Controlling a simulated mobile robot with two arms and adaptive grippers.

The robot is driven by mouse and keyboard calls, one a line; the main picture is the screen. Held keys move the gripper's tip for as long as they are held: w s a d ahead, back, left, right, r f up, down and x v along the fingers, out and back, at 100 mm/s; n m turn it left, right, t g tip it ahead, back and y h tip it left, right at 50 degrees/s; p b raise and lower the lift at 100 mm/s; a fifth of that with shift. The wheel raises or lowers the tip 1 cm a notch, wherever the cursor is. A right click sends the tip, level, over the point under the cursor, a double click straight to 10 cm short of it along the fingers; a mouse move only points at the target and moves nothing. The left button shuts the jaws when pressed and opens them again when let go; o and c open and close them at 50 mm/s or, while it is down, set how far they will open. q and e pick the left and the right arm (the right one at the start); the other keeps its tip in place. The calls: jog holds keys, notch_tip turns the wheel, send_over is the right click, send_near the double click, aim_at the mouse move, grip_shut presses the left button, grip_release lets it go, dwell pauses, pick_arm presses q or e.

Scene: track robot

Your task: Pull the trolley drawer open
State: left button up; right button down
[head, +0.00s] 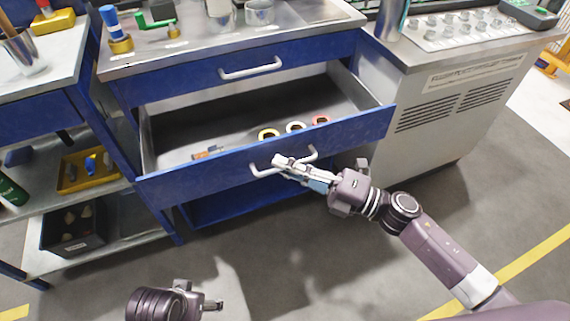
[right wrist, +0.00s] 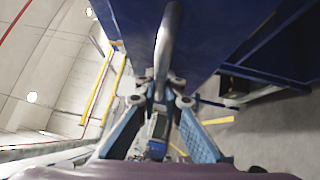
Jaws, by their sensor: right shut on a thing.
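The trolley's lower drawer (head: 165,186) stands pulled well out, with its blue front toward me and its grey inside showing. Its silver bar handle (head: 262,172) is on the middle of the front. My right gripper (head: 283,163) is shut on this handle. In the right wrist view the handle (right wrist: 168,38) runs down between the two fingertips of my right gripper (right wrist: 160,98). My left gripper (head: 212,303) hangs low at the bottom of the head view, away from the trolley; its finger opening is unclear.
Inside the drawer lie tape-like rings (head: 295,127) and a small orange item (head: 207,153). The upper drawer (head: 170,84) is shut. A shelf unit (head: 110,192) stands left and a grey cabinet (head: 428,130) right. Floor in front is clear.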

jog(key=c, duration=2.3)
grip_release()
jog(key=shift+c, duration=0.2)
jog(key=v, duration=1.2)
